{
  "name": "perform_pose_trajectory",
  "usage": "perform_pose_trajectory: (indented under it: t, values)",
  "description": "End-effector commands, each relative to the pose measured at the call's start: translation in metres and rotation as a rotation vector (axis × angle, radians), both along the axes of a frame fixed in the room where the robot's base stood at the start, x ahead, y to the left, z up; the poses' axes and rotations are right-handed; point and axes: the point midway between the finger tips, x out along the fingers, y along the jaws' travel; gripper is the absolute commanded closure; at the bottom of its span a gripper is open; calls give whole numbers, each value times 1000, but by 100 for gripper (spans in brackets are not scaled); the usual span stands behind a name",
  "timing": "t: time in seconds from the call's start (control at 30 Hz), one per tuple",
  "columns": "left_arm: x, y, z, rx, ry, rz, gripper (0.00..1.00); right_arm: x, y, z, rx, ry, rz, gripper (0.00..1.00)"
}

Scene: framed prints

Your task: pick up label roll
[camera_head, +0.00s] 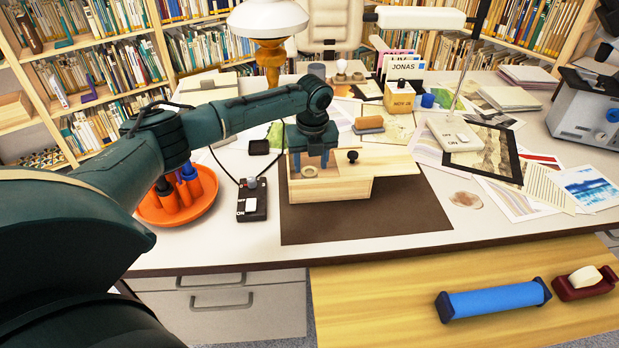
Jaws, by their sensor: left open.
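A small pale ring-shaped roll (309,171), which looks like the label roll, lies in the open left part of a light wooden box (330,189). My left gripper (311,161) points down over this opening. Its fingers are apart, one toward each side of the roll, with the roll showing between and just below them. I cannot tell whether the fingertips touch it. The box's lid (385,162), with a dark round knob, is slid to the right and leaves the left part uncovered. My right gripper is not in view.
The box stands on a dark brown mat (400,215). An orange bowl (180,208) with dark-handled items and a small switch box (252,203) are to the left. A white lamp (453,133) and framed print (488,150) are to the right. The mat's front is clear.

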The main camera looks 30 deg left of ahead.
Motion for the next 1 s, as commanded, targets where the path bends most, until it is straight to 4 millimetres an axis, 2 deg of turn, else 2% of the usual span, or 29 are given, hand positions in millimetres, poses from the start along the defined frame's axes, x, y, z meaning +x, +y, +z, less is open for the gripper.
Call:
perform_pose_trajectory:
  t: [0.03,0.2,0.53,0.93,1.0]
  values:
    - [0,2,-10,2,5,1,51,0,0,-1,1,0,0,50]
    - [2,5,-34,1,4,0,51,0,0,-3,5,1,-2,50]
    - [3,6,-40,0,1,-1,51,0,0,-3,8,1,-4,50]
    - [3,6,-40,0,1,0,84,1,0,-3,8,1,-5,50]
    - [3,6,-39,1,1,0,85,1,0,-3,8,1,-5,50]
